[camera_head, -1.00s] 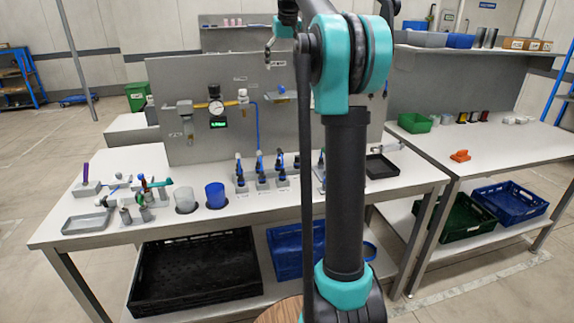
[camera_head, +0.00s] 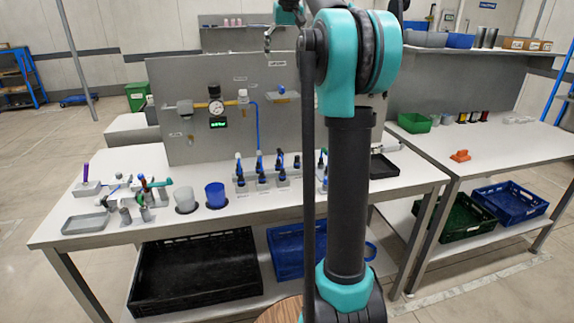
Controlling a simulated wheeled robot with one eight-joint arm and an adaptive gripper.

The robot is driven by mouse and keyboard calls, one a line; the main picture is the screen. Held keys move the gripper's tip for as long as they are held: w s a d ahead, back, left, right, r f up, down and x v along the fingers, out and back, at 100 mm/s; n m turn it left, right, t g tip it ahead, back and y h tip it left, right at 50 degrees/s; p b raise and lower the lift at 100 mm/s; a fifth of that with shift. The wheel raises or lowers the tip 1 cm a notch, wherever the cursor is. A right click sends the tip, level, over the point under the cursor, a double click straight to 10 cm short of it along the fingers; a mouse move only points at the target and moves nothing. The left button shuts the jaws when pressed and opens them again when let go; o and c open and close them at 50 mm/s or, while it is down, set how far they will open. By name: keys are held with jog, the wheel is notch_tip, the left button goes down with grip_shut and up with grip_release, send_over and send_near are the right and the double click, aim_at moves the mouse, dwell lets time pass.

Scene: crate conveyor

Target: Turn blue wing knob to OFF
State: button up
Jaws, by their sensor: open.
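The blue wing knob (camera_head: 282,89) sits on a small grey box fixed to the upright grey panel, right of the gauge. Its OFF mark and exact angle are too small to read. My gripper (camera_head: 268,42) is at the panel's top edge, above and slightly left of the knob and apart from it in the picture. It is open and holds nothing I can see. My arm covers the right part of the panel.
A pressure gauge (camera_head: 216,107) with a green-lit display and a blue hose (camera_head: 257,127) are on the panel. Blue-handled tools (camera_head: 259,168), a blue cup (camera_head: 215,195) and a black tray (camera_head: 382,165) stand on the bench (camera_head: 225,231). An orange part (camera_head: 460,156) lies on the right table.

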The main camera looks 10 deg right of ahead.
jog(key=s+a+f, duration=0.1)
jog(key=s+f, duration=0.5)
jog(key=f, duration=0.4)
jog(key=s+a+f, duration=0.1)
jog(key=s+f, duration=0.5)
jog(key=f, duration=0.5)
jog(key=s+a+f, duration=0.1)
jog(key=s+f, duration=0.5)
jog(key=f, duration=0.5)
jog(key=shift+a, duration=0.35)
jog(key=s+a+f, duration=0.1)
jog(key=s+f, duration=1.5)
jog(key=s, duration=0.3)
jog(key=shift+f, duration=0.3)
jog(key=shift+a, duration=0.1)
jog(key=shift+c, duration=0.2)
